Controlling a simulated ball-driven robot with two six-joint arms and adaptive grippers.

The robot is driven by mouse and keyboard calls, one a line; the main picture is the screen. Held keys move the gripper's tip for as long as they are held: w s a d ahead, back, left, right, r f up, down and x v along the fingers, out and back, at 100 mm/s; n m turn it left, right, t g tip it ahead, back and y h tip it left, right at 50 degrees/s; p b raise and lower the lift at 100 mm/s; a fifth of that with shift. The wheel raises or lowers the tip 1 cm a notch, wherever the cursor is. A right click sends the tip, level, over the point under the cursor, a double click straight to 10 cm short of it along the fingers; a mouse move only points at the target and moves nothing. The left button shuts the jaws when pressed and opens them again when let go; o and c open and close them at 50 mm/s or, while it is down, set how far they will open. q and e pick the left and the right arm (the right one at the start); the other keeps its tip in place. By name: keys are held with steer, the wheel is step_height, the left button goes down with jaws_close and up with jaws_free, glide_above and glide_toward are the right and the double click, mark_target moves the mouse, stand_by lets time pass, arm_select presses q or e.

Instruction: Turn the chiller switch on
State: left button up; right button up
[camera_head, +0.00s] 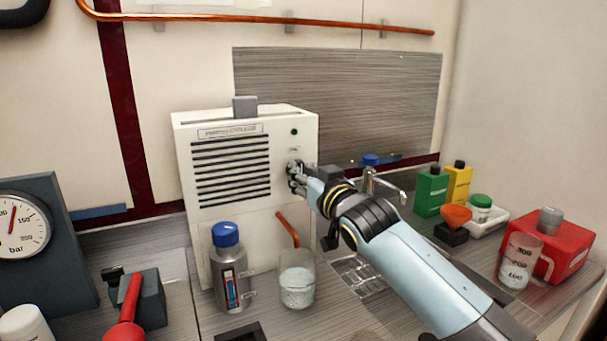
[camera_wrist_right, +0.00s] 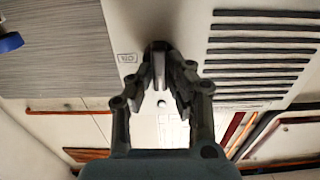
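The chiller (camera_head: 246,224) is a white box with black louvres and a name label, standing on the counter against the wall. Its switch is mostly hidden behind my right gripper (camera_head: 297,178) in the head view. In the right wrist view the switch (camera_wrist_right: 158,52) is a dark round base with a grey lever, beside a small "ON" label (camera_wrist_right: 128,58). My right gripper (camera_wrist_right: 162,82) is at the chiller's front face, with its partly spread fingers on both sides of the lever. Contact with the lever cannot be made out. My left gripper is out of view.
A grey blue-capped bottle (camera_head: 230,272) and a glass beaker (camera_head: 297,280) stand before the chiller. A gauge (camera_head: 20,228) and a red-handled valve (camera_head: 128,305) are at left. Green and yellow bottles (camera_head: 431,192) and a red can (camera_head: 555,250) are at right.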

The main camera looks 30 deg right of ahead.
steer(key=shift+m, duration=0.4)
jaws_close()
steer(key=shift+d+f+m+b, duration=0.1)
steer(key=shift+m+b, duration=0.75)
steer(key=shift+m, duration=2)
steer(key=shift+d+f+m+b, duration=0.1)
steer(key=shift+m+b, duration=0.7)
steer(key=shift+m, duration=2.1)
steer(key=shift+d+f+m+b, duration=0.1)
steer(key=shift+m+b, duration=0.75)
steer(key=shift+m, duration=2)
steer(key=o, duration=0.8)
jaws_free()
steer(key=shift+c, duration=0.2)
steer(key=s, duration=1.2)
steer(key=shift+a, duration=0.4)
